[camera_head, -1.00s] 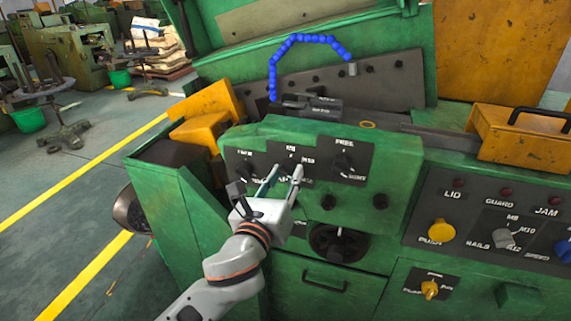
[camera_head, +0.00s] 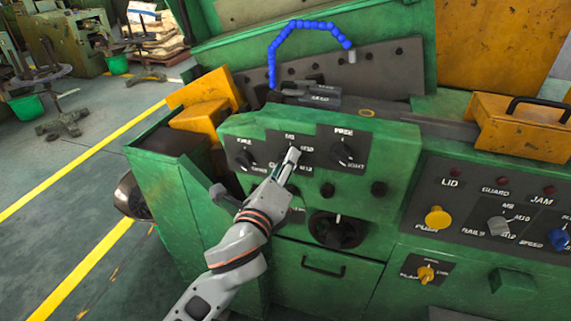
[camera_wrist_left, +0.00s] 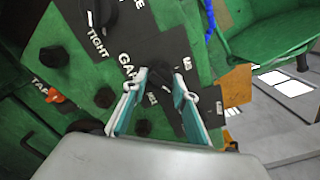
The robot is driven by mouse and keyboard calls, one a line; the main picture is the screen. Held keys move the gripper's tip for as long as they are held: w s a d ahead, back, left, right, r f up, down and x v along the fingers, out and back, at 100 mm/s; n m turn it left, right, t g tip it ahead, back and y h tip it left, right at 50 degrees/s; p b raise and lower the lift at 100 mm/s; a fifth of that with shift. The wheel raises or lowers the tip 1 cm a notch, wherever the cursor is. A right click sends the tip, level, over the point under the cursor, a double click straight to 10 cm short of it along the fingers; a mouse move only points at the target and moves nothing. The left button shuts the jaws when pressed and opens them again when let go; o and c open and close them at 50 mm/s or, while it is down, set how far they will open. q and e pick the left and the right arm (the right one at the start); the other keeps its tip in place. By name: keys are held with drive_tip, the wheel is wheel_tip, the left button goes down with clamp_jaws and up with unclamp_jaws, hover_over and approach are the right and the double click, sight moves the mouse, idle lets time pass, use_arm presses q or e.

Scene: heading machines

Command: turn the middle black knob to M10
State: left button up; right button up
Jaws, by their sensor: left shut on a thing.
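The middle black knob (camera_wrist_left: 161,76) is between my left gripper's fingertips in the left wrist view. In the head view it is mostly hidden behind them, and I cannot tell where its pointer stands. My left gripper (camera_head: 289,160) is shut on this knob, with its fingers reaching to the dark label plate. The M10 mark (camera_head: 307,149) shows just right of the fingertips, and the M8 mark (camera_head: 290,136) is above them. My right gripper is in neither view.
Two other black knobs, the left one (camera_head: 246,158) and the right one (camera_head: 342,154), flank the middle knob. A large black dial (camera_head: 338,232) is below. A grey selector (camera_head: 498,226) is on the panel at right, and a yellow box (camera_head: 515,132) is above it.

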use_arm(q)
drive_tip(key=shift+n, duration=0.4)
drive_tip(key=o, duration=1.1)
drive_tip(key=shift+s, duration=0.1)
drive_tip(key=v, duration=1.1)
drive_tip(key=shift+s+a, duration=0.15)
drive_tip(key=shift+s, duration=0.2)
